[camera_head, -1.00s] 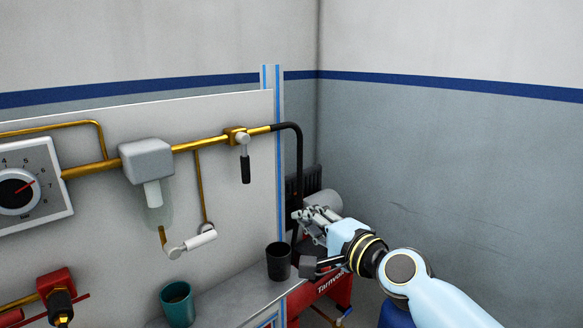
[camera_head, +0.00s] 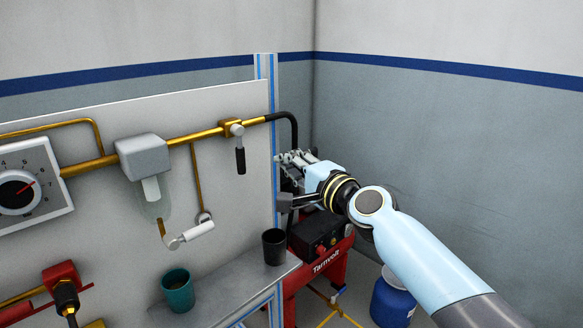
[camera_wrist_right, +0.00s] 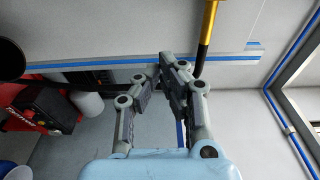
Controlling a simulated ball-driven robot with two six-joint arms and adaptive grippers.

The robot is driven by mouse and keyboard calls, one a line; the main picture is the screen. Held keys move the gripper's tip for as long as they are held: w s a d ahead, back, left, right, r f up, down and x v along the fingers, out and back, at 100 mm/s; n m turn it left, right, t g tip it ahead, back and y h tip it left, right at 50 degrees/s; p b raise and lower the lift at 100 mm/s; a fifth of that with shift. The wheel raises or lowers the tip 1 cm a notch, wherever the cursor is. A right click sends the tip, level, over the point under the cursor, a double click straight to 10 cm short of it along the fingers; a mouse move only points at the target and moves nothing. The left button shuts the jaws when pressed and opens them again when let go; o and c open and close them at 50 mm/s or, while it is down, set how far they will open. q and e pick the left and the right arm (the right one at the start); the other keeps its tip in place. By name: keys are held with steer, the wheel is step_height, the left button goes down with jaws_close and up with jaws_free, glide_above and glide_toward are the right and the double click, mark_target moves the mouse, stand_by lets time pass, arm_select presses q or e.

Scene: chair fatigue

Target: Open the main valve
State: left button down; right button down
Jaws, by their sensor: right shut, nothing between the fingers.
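The main valve (camera_head: 230,128) is a brass body on the brass pipe at the upper right of the panel. Its lever (camera_head: 240,160) has a black grip and hangs straight down, across the pipe. My right gripper (camera_head: 285,160) is to the right of the lever, near the panel's right edge, apart from the lever. In the right wrist view the gripper (camera_wrist_right: 163,75) shows its fingers together with nothing between them. The brass and black pipe (camera_wrist_right: 206,45) passes beyond the fingertips there. My left gripper is not in view.
A black cup (camera_head: 274,248) and a teal cup (camera_head: 178,292) stand on the grey shelf (camera_head: 225,290) below the panel. A red compressor (camera_head: 325,265) and a blue drum (camera_head: 392,300) are below my right arm. A white handle (camera_head: 192,234) sticks out from the panel.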

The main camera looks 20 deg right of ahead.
mark_target(240, 153)
steer(key=x, duration=0.6)
steer(key=shift+b, duration=0.4)
steer(key=a, duration=0.1)
steer(key=s+a+p, duration=0.1)
steer(key=shift+s+a+r+p, duration=0.1)
steer(key=shift+s+a+p, duration=0.2)
steer(key=shift+a, duration=0.1)
steer(key=shift+s+a, duration=0.2)
steer(key=shift+a, duration=0.15)
steer(key=shift+w, duration=0.1)
